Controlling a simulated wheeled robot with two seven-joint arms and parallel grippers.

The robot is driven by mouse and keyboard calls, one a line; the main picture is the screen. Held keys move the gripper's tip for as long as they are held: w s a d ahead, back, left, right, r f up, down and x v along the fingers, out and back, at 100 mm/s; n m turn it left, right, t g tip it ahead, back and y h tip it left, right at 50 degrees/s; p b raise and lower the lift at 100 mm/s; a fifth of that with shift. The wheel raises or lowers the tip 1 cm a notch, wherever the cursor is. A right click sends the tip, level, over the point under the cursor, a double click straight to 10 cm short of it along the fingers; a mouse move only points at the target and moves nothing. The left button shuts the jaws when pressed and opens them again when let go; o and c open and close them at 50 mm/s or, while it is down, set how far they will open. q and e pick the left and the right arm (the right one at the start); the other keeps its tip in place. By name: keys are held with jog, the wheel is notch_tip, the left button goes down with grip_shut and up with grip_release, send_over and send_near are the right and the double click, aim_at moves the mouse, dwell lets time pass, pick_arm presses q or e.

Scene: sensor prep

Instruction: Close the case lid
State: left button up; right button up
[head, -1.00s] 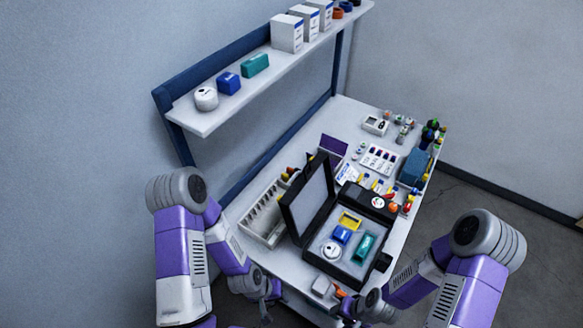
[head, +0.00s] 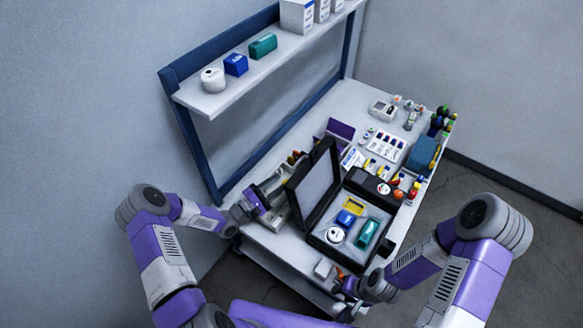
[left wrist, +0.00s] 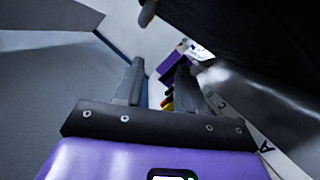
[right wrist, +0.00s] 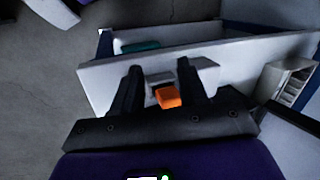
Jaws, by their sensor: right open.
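The black case stands open on the table, its base (head: 318,238) holding a yellow item (head: 354,206), a blue block (head: 345,218), a white round puck (head: 336,235) and a teal block (head: 368,232). Its lid (head: 314,184) stands up on the left side of the base. My left gripper (head: 262,198) is behind the lid, over the white bin; its fingers (left wrist: 158,82) are apart and empty, with the dark lid (left wrist: 245,35) at upper right. My right gripper (head: 345,290) is at the table's front edge, open, its fingers (right wrist: 158,88) either side of an orange item (right wrist: 167,97) beyond them.
The white divided bin (head: 275,219) stands left of the lid. A dark box (head: 372,184), a white card (head: 390,148) and a blue box (head: 424,153) crowd the back right. A shelf (head: 225,97) hangs above.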

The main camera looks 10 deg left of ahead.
aim_at(295, 166)
pick_arm(q)
jog(key=w+d+r+n, duration=0.1)
jog(key=w+d+r, duration=0.1)
jog(key=w+d+r+n+t+h, duration=0.1)
jog(key=w+d+r, duration=0.2)
jog(key=shift+w+d, duration=0.15)
jog(key=shift+w, duration=0.2)
grip_shut()
dwell(0.4)
